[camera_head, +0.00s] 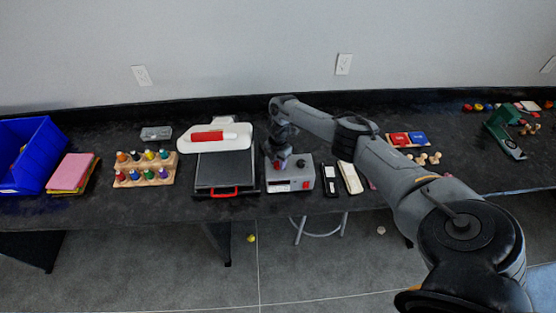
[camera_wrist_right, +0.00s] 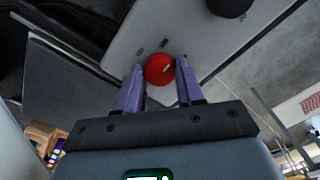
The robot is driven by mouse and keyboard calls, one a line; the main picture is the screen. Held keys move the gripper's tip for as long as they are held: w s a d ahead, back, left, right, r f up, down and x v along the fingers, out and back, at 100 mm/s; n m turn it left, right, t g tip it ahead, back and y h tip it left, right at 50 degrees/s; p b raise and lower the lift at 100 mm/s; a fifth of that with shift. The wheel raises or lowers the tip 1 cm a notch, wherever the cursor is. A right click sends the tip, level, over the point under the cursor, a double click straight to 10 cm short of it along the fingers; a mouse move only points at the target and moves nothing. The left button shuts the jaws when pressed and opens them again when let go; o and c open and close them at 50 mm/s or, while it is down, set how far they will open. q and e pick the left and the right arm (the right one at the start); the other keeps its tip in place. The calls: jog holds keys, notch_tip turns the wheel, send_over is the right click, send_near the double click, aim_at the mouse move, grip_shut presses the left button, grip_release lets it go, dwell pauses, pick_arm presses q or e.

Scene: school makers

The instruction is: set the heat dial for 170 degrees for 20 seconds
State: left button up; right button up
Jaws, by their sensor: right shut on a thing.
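The grey control box (camera_head: 303,178) stands on the black table, right of the heat press (camera_head: 224,172), which has a red front handle. A red dial (camera_wrist_right: 159,69) with a pale mark sits on the box face in the right wrist view. My right gripper (camera_wrist_right: 159,82) is shut on this red dial, one purple finger on each side of it. In the head view my right gripper (camera_head: 282,163) is over the left part of the box and hides the dial there. A black knob (camera_wrist_right: 230,5) shows on the same face. My left gripper is not in view.
Left of the press are a wooden rack of coloured bottles (camera_head: 146,170), pink and yellow sheets (camera_head: 73,173) and a blue bin (camera_head: 27,155). A white tool with a red part (camera_head: 215,136) lies behind the press. A black device (camera_head: 331,181) is close right of the box.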

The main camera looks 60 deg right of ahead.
aim_at(278, 163)
jog(key=m+p, duration=0.1)
jog(key=m, duration=0.3)
jog(key=shift+m+p, duration=0.55)
jog(key=shift+m, duration=0.85)
jog(key=o, duration=1)
jog(key=shift+o, duration=0.2)
jog(key=shift+r, duration=0.1)
jog(key=shift+r, duration=0.3)
notch_tip(278, 163, up, 10)
jog(key=p, duration=0.2)
